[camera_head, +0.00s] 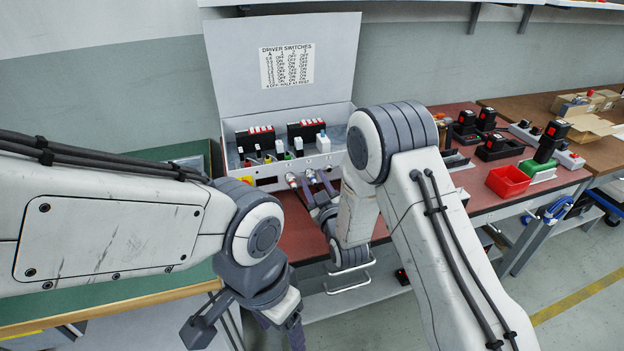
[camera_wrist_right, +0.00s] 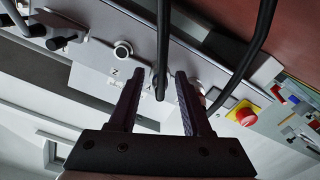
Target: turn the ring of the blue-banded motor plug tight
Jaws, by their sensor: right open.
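The blue-banded motor plug (camera_head: 310,176) sits at the front panel of the open control box (camera_head: 270,184). A second plug (camera_head: 292,180) with a reddish band is just left of it. My right gripper (camera_head: 315,193) is at the panel, by the blue-banded plug. In the right wrist view its fingers (camera_wrist_right: 160,90) are spread, with a dark cable and plug end (camera_wrist_right: 160,94) between them, apparently not gripped. The band and ring are not clear there. My left gripper (camera_head: 282,330) hangs low at the bottom edge, partly cut off; its opening is unclear.
A second cable (camera_wrist_right: 258,55) runs close beside the right finger. A red and yellow stop knob (camera_wrist_right: 243,114) and an empty-looking round socket (camera_wrist_right: 122,50) are on the panel. A red bin (camera_head: 508,181) stands on the red bench to the right.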

